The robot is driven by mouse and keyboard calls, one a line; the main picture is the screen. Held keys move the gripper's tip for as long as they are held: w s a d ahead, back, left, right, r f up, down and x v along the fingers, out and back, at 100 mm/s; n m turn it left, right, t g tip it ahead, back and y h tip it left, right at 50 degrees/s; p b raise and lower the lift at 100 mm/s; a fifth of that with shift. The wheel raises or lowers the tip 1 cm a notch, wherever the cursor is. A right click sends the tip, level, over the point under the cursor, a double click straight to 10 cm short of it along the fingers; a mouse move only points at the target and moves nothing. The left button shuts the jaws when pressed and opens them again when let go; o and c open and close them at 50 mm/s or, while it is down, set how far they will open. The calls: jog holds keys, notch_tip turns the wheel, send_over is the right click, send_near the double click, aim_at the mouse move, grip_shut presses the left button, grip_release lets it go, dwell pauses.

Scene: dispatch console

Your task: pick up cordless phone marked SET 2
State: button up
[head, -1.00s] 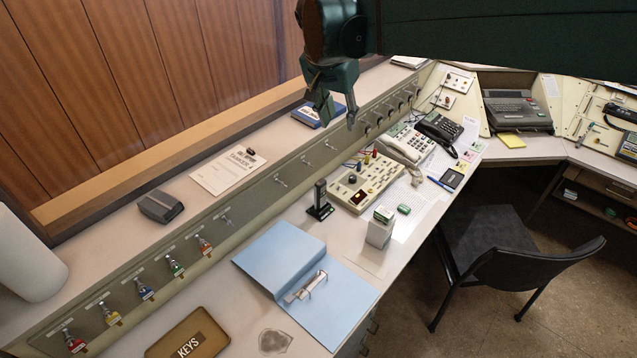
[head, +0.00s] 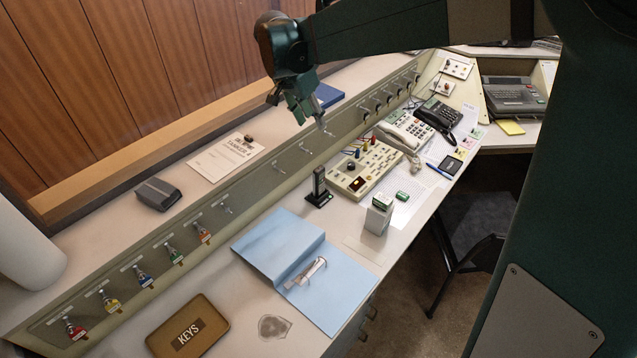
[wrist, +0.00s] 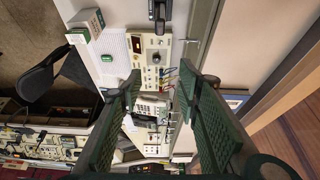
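A dark cordless phone (head: 319,184) stands upright in a small black base on the desk, between the blue binder and the beige switch panel. In the wrist view, a dark upright handset (wrist: 159,10) is at the top edge, partly cut off. I cannot read a SET 2 mark on it. My gripper (head: 312,112) is in the air above the back ledge, up and slightly left of the phone, and apart from it. In the wrist view its two green fingers (wrist: 171,85) are spread with nothing held between them.
The beige switch panel (head: 366,168), a white box (head: 378,215) and the open blue binder (head: 325,287) surround the phone. Corded desk phones (head: 405,130) stand farther back. A raised strip with hooks and key tags (head: 203,232) runs behind. A KEYS case (head: 187,326) lies in front.

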aim_at(315, 178)
notch_tip(315, 178, down, 24)
jog(key=shift+r, duration=0.2)
jog(key=shift+x, duration=1.25)
jog(key=shift+d+f+b, duration=0.1)
jog(key=shift+f+b, duration=0.05)
jog(key=shift+b, duration=0.15)
jog(key=shift+b+x, duration=0.55)
jog(key=shift+x, duration=1.9)
jog(key=shift+c, duration=0.5)
jog(key=c, duration=1)
